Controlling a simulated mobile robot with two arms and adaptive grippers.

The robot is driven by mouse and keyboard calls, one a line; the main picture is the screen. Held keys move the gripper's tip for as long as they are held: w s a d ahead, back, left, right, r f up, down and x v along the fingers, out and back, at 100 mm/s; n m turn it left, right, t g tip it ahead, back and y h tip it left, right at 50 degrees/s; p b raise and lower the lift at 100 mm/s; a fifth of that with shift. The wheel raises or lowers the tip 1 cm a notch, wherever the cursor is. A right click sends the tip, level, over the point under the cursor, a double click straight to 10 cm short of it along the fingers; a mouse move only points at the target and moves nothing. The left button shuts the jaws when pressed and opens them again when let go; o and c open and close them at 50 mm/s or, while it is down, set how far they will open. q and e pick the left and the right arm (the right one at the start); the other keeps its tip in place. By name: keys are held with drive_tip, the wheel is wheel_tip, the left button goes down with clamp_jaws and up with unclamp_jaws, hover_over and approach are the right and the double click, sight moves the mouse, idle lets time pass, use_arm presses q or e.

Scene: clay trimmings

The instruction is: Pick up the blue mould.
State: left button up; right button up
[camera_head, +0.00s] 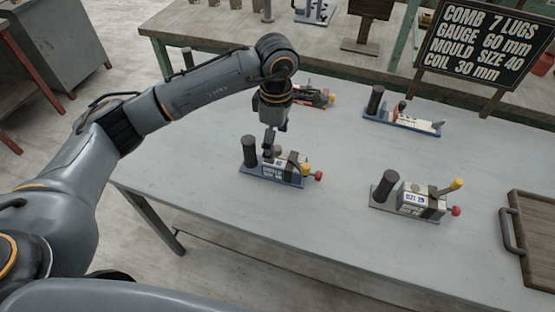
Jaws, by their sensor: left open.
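A blue-based mould (249,172) sits on the grey table, with a dark upright cylinder at its left end, a pale labelled block, and yellow and red knobs at its right end. Its label is too small to read surely. A second blue-based mould (379,117) lies farther back to the right, with a dark cylinder and a pale top. My left gripper (269,150) points down at the nearer blue mould, its fingers overlapping the mould's middle in the picture. It is open; whether it touches the mould cannot be told. My right gripper is not in view.
A red mould (315,99) lies behind my left wrist. A grey mould (415,201) labelled size 29 or similar stands at the right. A brown tray (533,240) lies at the right edge. A black sign (478,45) reads mould size 40.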

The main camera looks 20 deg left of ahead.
sight(276, 157)
use_arm(q)
wheel_tip(276, 157, down, 3)
drive_tip(key=shift+w+f, duration=0.1)
drive_tip(key=shift+w, duration=0.05)
drive_tip(key=shift+f+p, duration=0.45)
drive_tip(key=shift+f, duration=0.4)
wheel_tip(276, 157, down, 4)
drive_tip(key=shift+a+r+p, duration=0.1)
drive_tip(key=shift+r+p, duration=0.05)
drive_tip(key=shift+p, duration=0.4)
drive_tip(key=shift+f, duration=0.3)
drive_tip(key=shift+c, duration=0.4)
drive_tip(key=c, duration=1.4)
drive_tip(key=shift+c, duration=1.4)
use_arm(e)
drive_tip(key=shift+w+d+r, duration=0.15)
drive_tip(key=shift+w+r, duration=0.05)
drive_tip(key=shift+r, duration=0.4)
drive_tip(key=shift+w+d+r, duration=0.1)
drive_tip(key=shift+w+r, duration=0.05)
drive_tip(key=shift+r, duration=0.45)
use_arm(q)
drive_tip(key=shift+w+r, duration=0.1)
